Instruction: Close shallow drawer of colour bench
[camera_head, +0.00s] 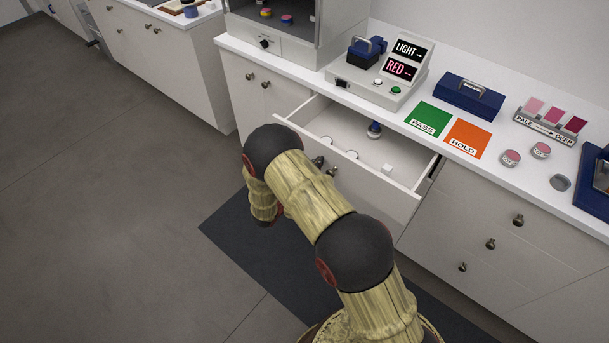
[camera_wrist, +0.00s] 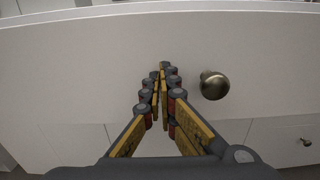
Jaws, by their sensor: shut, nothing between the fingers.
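The shallow drawer (camera_head: 380,198) of the white colour bench stands open in the head view, pulled well out from under the worktop. Its inside holds a blue-based jar (camera_head: 374,130), a small white block (camera_head: 387,169) and a few small round items. In the wrist view the drawer front (camera_wrist: 70,70) fills most of the picture, with a round metal knob (camera_wrist: 214,85) on it. My gripper (camera_wrist: 163,72) is shut and empty, its tips pointing at the drawer front just left of the knob. Contact cannot be told. My arm hides the gripper in the head view.
On the worktop are a green PASS card (camera_head: 428,119), an orange HOLD card (camera_head: 467,138), a lit display device (camera_head: 385,85) and a blue case (camera_head: 470,96). Closed drawers (camera_head: 490,215) lie right of the open one. A dark mat (camera_head: 245,240) covers the floor in front.

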